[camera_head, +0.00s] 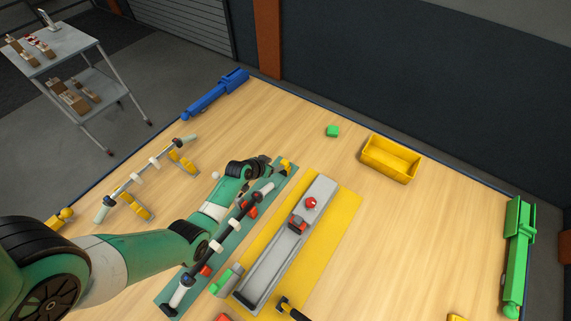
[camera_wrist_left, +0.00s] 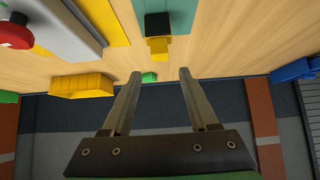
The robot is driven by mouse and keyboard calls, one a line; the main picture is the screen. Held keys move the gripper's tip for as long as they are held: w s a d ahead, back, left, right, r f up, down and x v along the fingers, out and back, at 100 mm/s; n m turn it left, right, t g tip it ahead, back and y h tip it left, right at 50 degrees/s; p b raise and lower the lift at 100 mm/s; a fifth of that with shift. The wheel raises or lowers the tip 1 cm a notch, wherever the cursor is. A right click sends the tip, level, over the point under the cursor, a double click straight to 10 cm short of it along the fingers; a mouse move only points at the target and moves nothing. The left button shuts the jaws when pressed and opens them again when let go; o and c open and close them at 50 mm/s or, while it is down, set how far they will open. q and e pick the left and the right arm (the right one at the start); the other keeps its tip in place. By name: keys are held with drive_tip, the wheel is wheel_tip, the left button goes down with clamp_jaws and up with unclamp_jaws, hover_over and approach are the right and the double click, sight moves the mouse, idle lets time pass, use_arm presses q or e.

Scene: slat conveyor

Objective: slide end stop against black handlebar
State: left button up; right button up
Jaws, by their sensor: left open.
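The black handlebar (camera_head: 238,225) lies along the green strip (camera_head: 178,290), resting on red supports. It has white collars and pale grey ends. A small yellow end stop (camera_head: 287,166) sits at the strip's far end, apart from the bar's far tip. In the left wrist view, a yellow block with a black part (camera_wrist_left: 158,46), apparently this end stop, is ahead of the fingers. My left gripper (camera_head: 266,160) is beside the end stop, above the strip's far end. Its fingers (camera_wrist_left: 160,73) are apart with nothing gripped. My right gripper is not in view.
A grey channel (camera_head: 265,265) with red-topped parts lies on a yellow mat (camera_head: 345,208) right of the strip. A second handlebar (camera_head: 130,182) rests on yellow stands at left. Table between bin and right edge is clear.

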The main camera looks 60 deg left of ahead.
sight(285, 162)
use_arm(q)
drive_tip(key=b+x, duration=0.7)
drive_tip(key=x, duration=0.3)
drive_tip(key=shift+s, duration=0.1)
drive_tip(key=shift+w+f, duration=0.1)
drive_tip(key=shift+w, duration=0.1)
clamp_jaws()
